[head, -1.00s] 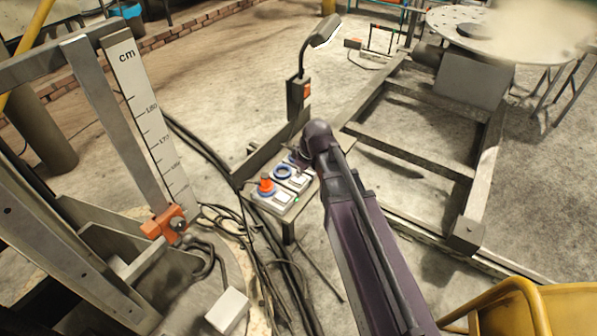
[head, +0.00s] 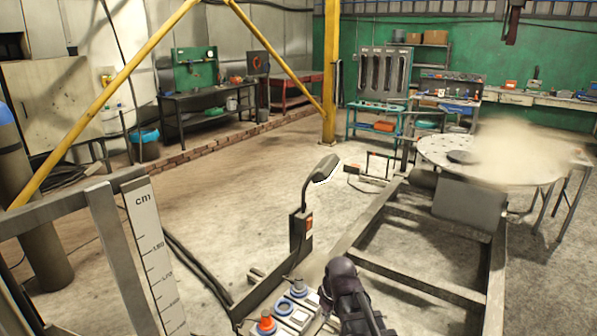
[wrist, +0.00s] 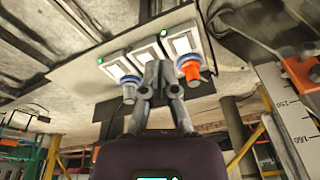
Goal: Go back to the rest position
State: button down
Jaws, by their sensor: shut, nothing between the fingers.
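My gripper (wrist: 158,68) shows in the wrist view with its two grey fingers brought together and nothing between them. It is in front of the control panel (wrist: 90,88), between an orange-red button (wrist: 192,68) and a grey knob with a blue collar (wrist: 130,86). I cannot tell whether the fingertips touch the panel. In the head view my dark arm covers the bottom centre and hides the gripper.
A lamp post (head: 301,232) stands behind the panel. A centimetre scale (head: 158,255) is at left, a steel frame (head: 425,278) and round table (head: 440,152) at right. Open floor (head: 240,190) lies beyond.

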jog(key=s+d+r+m+g+h+p, duration=0.1)
jog(key=s+d+r+m+p, duration=0.3)
jog(key=s+d+m, duration=0.3)
jog(key=shift+d+r+h, duration=0.3)
jog(key=shift+d+r, duration=0.35)
jog(key=shift+d, duration=0.5)
